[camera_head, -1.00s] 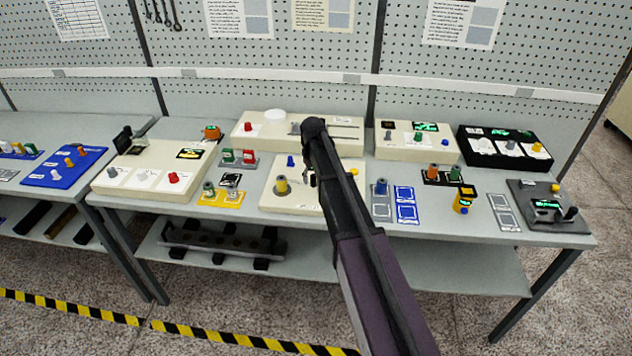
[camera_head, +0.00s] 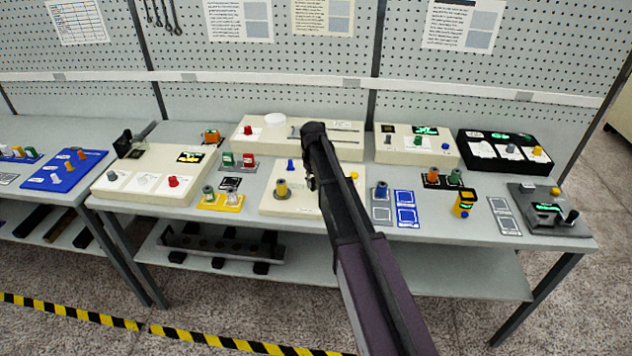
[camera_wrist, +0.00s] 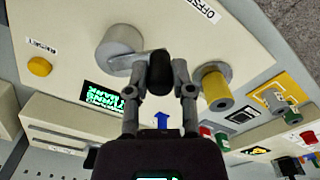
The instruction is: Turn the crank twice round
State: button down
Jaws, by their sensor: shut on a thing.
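The crank has a round grey hub (camera_wrist: 120,47) and a grey arm (camera_wrist: 128,65) on a beige panel (camera_wrist: 75,25). Its black handle knob (camera_wrist: 158,68) sits between the two fingers of my gripper (camera_wrist: 159,78), which is shut on it. In the wrist view the knob lies to the right of the hub and slightly below it. A green-lit display (camera_wrist: 102,98) is partly covered by my left finger. In the head view my gripper (camera_head: 312,184) is low over the same beige panel (camera_head: 268,205), and my arm hides the crank.
On this panel, a yellow knob (camera_wrist: 216,86) stands close to my right finger. A yellow button (camera_wrist: 39,67) and a blue arrow-shaped piece (camera_wrist: 161,120) are also there. Other control panels crowd the bench, including a yellow base with knobs (camera_head: 221,203) and blue-framed plates (camera_head: 405,208).

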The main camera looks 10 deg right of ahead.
jog(key=shift+w+a+m, duration=0.15)
jog(key=shift+w+m, duration=0.15)
jog(key=shift+m, duration=0.45)
jog(key=shift+w+a+m, duration=0.15)
jog(key=shift+w+m, duration=0.15)
jog(key=shift+m, duration=0.45)
jog(key=shift+c, duration=2.4)
grip_release()
